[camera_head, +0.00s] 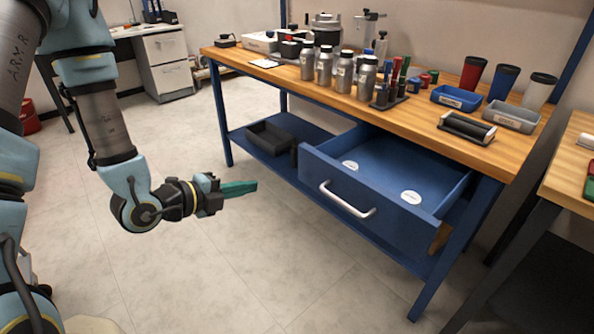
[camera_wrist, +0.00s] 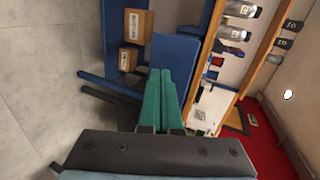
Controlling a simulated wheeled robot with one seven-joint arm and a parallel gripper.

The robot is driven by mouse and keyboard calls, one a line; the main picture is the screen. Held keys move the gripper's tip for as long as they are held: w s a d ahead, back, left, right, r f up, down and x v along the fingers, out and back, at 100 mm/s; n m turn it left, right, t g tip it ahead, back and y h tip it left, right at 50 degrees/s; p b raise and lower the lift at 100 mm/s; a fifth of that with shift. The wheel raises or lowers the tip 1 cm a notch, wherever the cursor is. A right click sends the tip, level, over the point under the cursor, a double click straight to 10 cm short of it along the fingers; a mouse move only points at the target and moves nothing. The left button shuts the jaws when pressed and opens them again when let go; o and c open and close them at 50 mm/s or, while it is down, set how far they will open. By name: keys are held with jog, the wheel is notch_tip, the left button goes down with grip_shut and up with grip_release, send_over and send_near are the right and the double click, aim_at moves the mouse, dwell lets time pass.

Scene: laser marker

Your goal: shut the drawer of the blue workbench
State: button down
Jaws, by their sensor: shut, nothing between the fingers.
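The blue workbench (camera_head: 224,120) has a wooden top and stands across the right half of the head view. Its blue drawer (camera_head: 340,190) is pulled well out, with a silver bar handle (camera_head: 347,201) on its front. Two white round items (camera_head: 411,197) lie inside. My gripper (camera_head: 256,186) is shut and empty, with its teal fingers together, left of the drawer front and visibly apart from it. The shut fingers also show in the wrist view (camera_wrist: 166,75), in front of a blue panel (camera_wrist: 175,54); I cannot tell whether this is the drawer.
Bottles (camera_head: 343,75), cups (camera_head: 503,82) and trays (camera_head: 455,97) crowd the bench top. A dark bin (camera_head: 268,139) sits on the lower shelf. Another wooden table (camera_head: 570,180) stands close at the right. The floor (camera_head: 240,270) before the drawer is clear.

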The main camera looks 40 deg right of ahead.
aim_at(308, 171)
jog(key=d+b, duration=0.1)
jog(key=b, duration=0.2)
jog(key=d+b, duration=0.1)
jog(key=b, duration=0.2)
jog(key=s+d+f+b, duration=0.1)
jog(key=b, duration=0.2)
jog(key=shift+d+m+h+b, duration=0.2)
jog(key=shift+m+h+b, duration=0.1)
jog(key=shift+m+h, duration=0.1)
jog(key=x, duration=0.3)
jog(key=r+p+x, duration=0.1)
jog(key=x, duration=0.7)
jog(key=shift+d+r+p, duration=0.2)
jog(key=shift+d+p, duration=0.1)
jog(key=shift+p, duration=0.05)
